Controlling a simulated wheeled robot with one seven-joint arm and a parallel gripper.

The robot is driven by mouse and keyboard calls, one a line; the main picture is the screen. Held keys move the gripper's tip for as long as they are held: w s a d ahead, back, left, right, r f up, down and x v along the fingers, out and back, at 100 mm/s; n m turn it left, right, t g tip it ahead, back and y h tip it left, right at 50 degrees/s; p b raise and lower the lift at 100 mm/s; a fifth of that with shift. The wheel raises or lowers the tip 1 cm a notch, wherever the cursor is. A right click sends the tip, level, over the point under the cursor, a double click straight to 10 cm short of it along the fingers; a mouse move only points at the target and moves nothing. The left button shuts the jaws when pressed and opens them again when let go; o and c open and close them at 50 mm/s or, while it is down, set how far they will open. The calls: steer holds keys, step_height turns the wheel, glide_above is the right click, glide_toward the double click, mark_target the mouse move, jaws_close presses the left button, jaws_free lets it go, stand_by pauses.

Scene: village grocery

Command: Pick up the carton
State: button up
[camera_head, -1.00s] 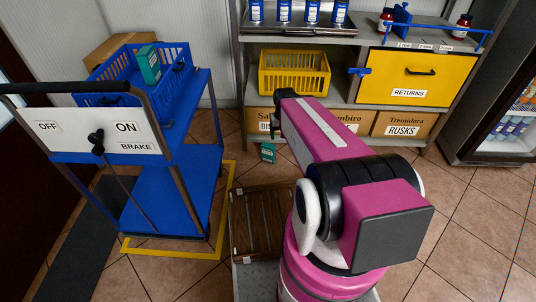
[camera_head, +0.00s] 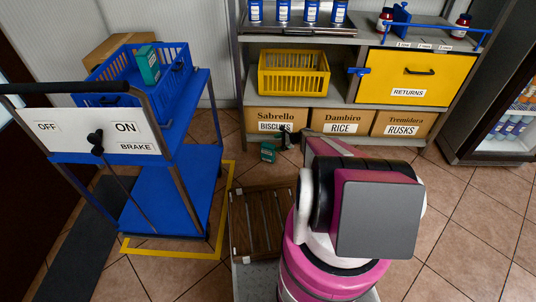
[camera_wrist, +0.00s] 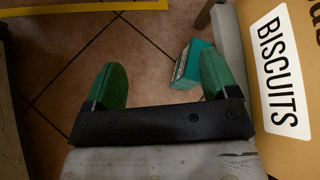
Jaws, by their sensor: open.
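A teal carton (camera_head: 268,152) sits on the tiled floor in front of the lower shelf. It also shows in the wrist view (camera_wrist: 188,62), beyond the fingertips and close to the right finger, which hides part of it. A second teal carton (camera_head: 149,65) stands in the blue crate (camera_head: 112,99) on the trolley. My gripper (camera_wrist: 162,80) is open and empty, with two green finger pads. In the head view my gripper (camera_head: 285,139) is low by the biscuits box, just right of the floor carton. Contact between finger and carton cannot be told.
Cardboard boxes of biscuits (camera_head: 276,115), rice (camera_head: 340,122) and rusks (camera_head: 402,124) line the bottom shelf, the biscuits box close to my gripper. A blue trolley (camera_head: 180,195) stands left inside a yellow floor outline. A wooden slatted crate (camera_head: 258,222) is in front. Floor at right is clear.

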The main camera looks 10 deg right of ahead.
mark_target(270, 146)
steer(key=w+d+f+m+t+y, duration=0.1)
steer(key=w+d+f+m+t, duration=0.4)
steer(key=f, duration=0.5)
steer(key=shift+m+g, duration=0.6)
steer(key=shift+m, duration=0.1)
steer(key=x, duration=1)
steer(key=shift+w, duration=0.1)
steer(key=shift+r, duration=0.1)
steer(key=c, duration=1.4)
jaws_close()
steer(key=shift+r, duration=0.1)
